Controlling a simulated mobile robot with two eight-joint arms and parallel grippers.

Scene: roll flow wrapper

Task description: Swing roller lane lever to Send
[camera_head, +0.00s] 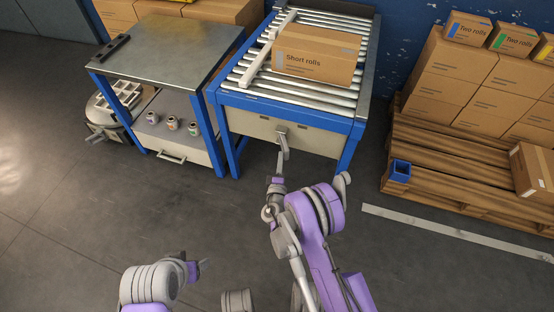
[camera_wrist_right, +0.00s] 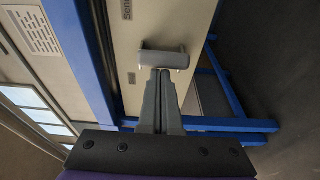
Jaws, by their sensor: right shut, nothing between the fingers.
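The lane lever (camera_head: 281,130) is a small grey handle on the beige front panel of the roller lane. In the right wrist view its grey handle (camera_wrist_right: 165,58) lies crosswise just ahead of my fingertips. My right gripper (camera_wrist_right: 160,74) is shut and empty, its tips at or very near the handle; I cannot tell whether they touch. In the head view the right gripper (camera_head: 285,152) reaches up to the lever from below. A label reading about "Send" (camera_wrist_right: 127,9) shows on the panel, partly cut off. My left gripper (camera_head: 203,264) is low, away from the lane; its fingers are unclear.
A carton marked Short rolls (camera_head: 316,55) sits on the rollers (camera_head: 245,92). The floor in front is open.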

